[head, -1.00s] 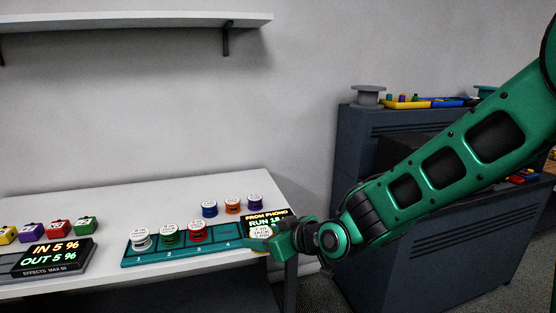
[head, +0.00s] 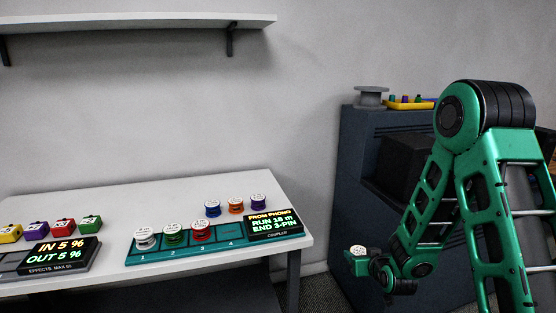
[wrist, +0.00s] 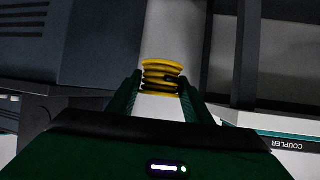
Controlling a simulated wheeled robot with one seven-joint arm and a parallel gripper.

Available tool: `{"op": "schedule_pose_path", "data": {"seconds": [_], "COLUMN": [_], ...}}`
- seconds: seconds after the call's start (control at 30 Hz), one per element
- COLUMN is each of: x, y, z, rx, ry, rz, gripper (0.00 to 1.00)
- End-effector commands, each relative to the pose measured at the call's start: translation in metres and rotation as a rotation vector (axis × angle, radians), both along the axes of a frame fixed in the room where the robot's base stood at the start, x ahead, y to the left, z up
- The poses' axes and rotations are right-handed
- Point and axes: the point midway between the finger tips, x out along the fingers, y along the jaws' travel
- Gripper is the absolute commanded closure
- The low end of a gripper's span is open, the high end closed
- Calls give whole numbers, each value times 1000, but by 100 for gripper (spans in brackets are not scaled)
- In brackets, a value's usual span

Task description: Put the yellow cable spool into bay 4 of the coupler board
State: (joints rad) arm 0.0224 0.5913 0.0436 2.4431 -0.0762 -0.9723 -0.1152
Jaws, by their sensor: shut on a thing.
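In the wrist view my gripper (wrist: 162,98) is shut on the yellow cable spool (wrist: 162,72). In the head view my gripper (head: 358,257) is off to the right of the table, past its right edge, with the spool's white label (head: 358,250) facing up. The teal coupler board (head: 190,253) lies on the right part of the table. Bays 1, 2 and 3 hold a white spool (head: 144,238), a green spool (head: 174,235) and a red spool (head: 201,231). Bay 4 (head: 230,237) is empty, left of the board's lit display (head: 271,223).
The effects board (head: 62,256) and several coloured blocks (head: 63,226) are at the left. A dark cabinet (head: 350,180) stands to the right. A shelf (head: 140,25) hangs above.

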Motion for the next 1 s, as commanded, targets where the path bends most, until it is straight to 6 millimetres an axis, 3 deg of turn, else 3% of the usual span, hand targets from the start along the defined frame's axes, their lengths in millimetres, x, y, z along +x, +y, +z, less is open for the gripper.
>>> {"op": "schedule_pose_path", "data": {"seconds": [0.17,0.67,1.0], "x": [15,14,-37], "y": [-36,-33,-33], "z": [-21,-18,8], "rx": [-2,-1,2], "ry": [1,0,-1], "rz": [-82,-77,-78], "gripper": [80,80,80]}}
